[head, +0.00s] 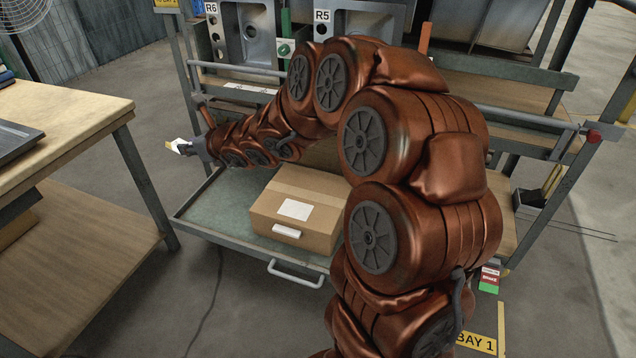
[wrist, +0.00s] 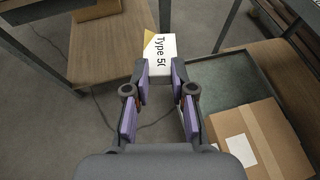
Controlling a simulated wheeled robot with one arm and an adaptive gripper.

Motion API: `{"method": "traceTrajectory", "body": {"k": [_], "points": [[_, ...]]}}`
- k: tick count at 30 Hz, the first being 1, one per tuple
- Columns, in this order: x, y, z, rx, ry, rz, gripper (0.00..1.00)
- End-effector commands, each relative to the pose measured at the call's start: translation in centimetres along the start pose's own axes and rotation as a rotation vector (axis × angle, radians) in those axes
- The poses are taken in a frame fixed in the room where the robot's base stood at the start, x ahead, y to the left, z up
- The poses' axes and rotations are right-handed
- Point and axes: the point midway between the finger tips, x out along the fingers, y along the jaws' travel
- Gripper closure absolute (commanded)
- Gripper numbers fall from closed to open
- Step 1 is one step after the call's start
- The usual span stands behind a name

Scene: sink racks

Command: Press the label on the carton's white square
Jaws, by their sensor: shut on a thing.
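The cardboard carton (head: 299,207) sits on the green tray of the rack, with a blank white square (head: 295,209) on its top and a white strip (head: 286,231) on its front side. The carton (wrist: 262,136) and its white square (wrist: 241,149) also show at the lower right of the wrist view. My gripper (head: 184,147) is left of and above the carton, apart from it. In the wrist view my gripper (wrist: 160,80) is shut on the label (wrist: 161,52), a white piece reading "Type 5(" with a tan corner. The rest of its text is cut off.
The green tray (head: 215,221) has a raised rim and a front handle (head: 296,275). A wooden table (head: 62,115) with a lower shelf stands at the left. Sinks marked R6 and R5 are behind. Open floor lies between table and rack.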

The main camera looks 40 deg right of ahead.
Motion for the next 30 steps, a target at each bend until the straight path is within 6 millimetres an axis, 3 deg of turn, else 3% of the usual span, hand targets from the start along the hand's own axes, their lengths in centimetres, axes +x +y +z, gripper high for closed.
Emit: {"method": "traceTrajectory", "body": {"k": [14,20,25,30], "points": [[2.9,-6.9,-1.3,-0.012,-0.003,0.023,0.94],[4.0,-10.0,-2.9,-0.02,0.0,0.043,0.94],[4.9,-13.7,-5.6,-0.027,0.001,0.067,0.94],[5.3,-17.7,-9.5,-0.036,0.001,0.096,0.94]]}}
